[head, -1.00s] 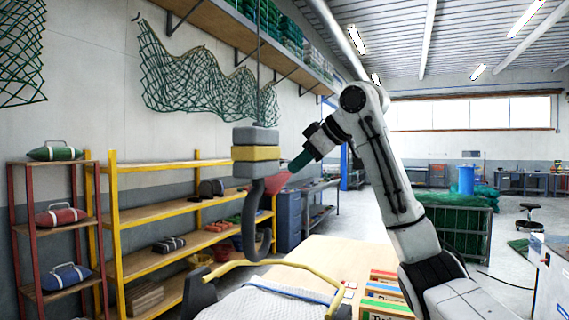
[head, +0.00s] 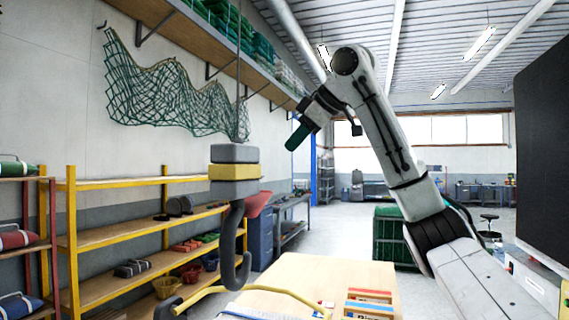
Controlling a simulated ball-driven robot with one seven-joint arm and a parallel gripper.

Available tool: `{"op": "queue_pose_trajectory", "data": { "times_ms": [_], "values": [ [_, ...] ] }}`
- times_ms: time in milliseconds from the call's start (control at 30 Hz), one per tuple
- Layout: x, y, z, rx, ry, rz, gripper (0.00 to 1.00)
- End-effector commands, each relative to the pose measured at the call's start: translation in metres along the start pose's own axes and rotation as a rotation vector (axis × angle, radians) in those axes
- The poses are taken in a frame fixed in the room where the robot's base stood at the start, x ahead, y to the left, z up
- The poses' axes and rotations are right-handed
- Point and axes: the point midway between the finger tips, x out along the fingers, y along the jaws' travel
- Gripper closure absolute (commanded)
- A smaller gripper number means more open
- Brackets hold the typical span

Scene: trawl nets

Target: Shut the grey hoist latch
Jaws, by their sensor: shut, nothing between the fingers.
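The hoist hangs from a cable left of centre, with a grey and yellow block (head: 234,172) above a dark grey hook (head: 235,250). The hook's opening faces right. My gripper (head: 293,145), with green fingers, is shut and empty. In the picture it is above and right of the red flap, apart from it, pointing down and left.
A wooden table (head: 318,272) stands below, with a yellow bar (head: 240,290) and several coloured boxes (head: 369,303) on or near it. Yellow shelves (head: 150,230) line the left wall. A dark panel (head: 543,150) stands at the right edge. Open air separates gripper and hook.

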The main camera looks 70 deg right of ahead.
Motion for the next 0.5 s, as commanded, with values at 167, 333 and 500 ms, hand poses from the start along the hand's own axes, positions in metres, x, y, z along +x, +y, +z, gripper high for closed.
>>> {"op": "queue_pose_trajectory", "data": {
  "times_ms": [167,333,500],
  "values": [
    [0.026,0.001,-0.001,0.001,-0.004,-0.002,1.00],
    [0.060,0.001,-0.001,0.001,-0.003,-0.002,1.00],
    [0.092,0.001,-0.001,0.001,-0.003,-0.003,1.00]
  ]
}}
